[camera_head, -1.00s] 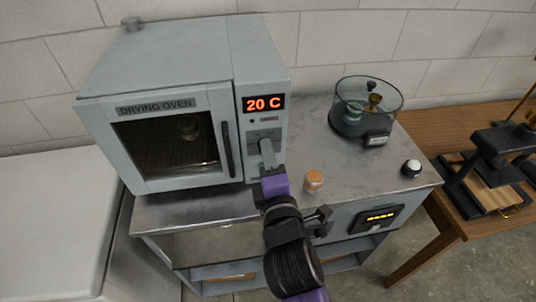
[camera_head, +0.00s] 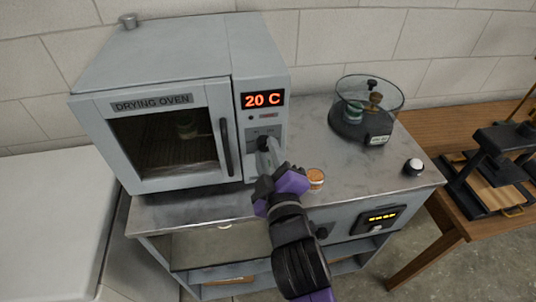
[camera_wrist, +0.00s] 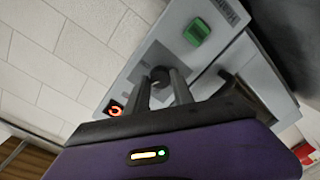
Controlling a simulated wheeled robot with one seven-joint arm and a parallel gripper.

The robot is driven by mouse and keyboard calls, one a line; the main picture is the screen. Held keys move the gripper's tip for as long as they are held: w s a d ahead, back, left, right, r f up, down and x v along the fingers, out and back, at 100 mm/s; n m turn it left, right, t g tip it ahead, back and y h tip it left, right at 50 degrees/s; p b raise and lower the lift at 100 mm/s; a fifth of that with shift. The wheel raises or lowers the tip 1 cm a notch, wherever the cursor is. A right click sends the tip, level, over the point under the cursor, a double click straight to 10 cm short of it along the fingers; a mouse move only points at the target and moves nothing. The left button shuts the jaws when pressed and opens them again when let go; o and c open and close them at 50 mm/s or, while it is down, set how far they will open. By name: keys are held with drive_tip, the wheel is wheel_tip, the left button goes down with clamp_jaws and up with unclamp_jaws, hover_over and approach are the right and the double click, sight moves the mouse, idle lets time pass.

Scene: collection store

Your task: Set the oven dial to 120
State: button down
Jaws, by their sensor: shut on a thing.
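The drying oven (camera_head: 165,105) stands on the counter with its glass door closed. Its red display (camera_head: 263,99) reads 20 C. The oven dial (camera_head: 263,143) is a dark knob on the panel below the display, partly hidden by my gripper in the head view. My gripper (camera_head: 265,147) reaches up to the panel and is shut on the dial. In the wrist view, the dial (camera_wrist: 160,74) sits between the two fingertips. The dial's markings are too small or hidden to read.
An orange-lidded jar (camera_head: 316,178) stands on the counter right of my gripper. A round clear-walled vessel (camera_head: 367,105) stands farther back. A white-topped knob (camera_head: 413,166) is near the counter's right edge. A wooden table (camera_head: 455,195) with a black press is at the right.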

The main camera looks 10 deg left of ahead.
drive_tip(key=shift+f+m, duration=0.1)
drive_tip(key=shift+m, duration=0.2)
idle(0.4)
drive_tip(key=c, duration=1.1)
unclamp_jaws()
drive_tip(key=shift+b+v, duration=0.65)
drive_tip(key=shift+v, duration=3.3)
drive_tip(key=shift+w, duration=0.1)
